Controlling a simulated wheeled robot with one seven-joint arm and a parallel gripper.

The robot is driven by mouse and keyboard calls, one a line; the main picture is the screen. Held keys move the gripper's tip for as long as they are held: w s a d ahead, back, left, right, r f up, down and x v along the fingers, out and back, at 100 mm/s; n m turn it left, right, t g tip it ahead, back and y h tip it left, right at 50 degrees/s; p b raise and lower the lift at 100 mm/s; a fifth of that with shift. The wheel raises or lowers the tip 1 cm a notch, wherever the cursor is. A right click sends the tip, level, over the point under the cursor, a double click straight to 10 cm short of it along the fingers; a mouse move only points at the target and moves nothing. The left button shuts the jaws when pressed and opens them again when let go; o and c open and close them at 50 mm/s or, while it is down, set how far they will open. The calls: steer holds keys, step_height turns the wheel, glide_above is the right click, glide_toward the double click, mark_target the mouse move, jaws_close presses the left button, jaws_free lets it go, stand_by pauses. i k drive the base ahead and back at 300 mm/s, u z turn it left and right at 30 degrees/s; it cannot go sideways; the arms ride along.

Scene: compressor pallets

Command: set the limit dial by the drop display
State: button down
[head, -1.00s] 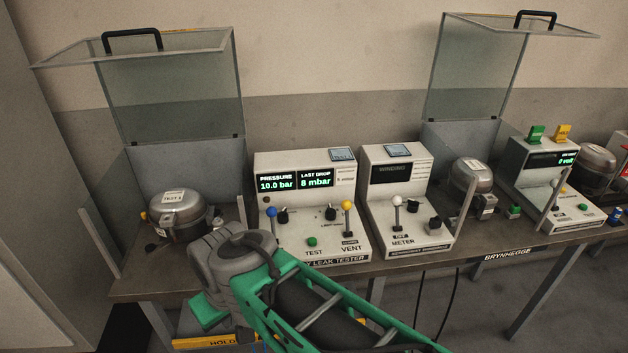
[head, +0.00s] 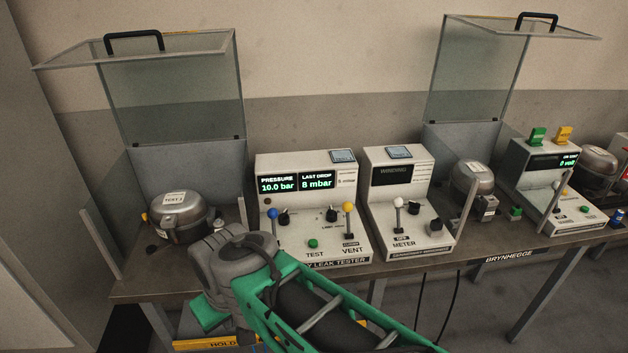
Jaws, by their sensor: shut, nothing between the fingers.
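The leak tester (head: 268,232) is a white console on the bench, in the middle of the head view. Its display (head: 295,184) reads PRESSURE 10.0 bar and LAST DROP 8 mbar. The limit dial (head: 332,214) is a small black knob on the sloped panel, left of the yellow-topped lever. Its pointer setting is too small to read. My arm, green and grey, reaches in from the lower right and covers the tester's lower left corner. I cannot make out my gripper's fingers; nothing of my arm visibly touches the dial.
A blue lever (head: 272,214), another black knob (head: 284,216), a green TEST button (head: 313,244) and a yellow lever (head: 348,208) crowd the panel. A compressor (head: 180,215) sits under a raised clear hood at left. The winding meter (head: 400,165) stands close right.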

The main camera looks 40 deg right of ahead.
mark_target(331, 217)
steer(key=z, duration=1.35)
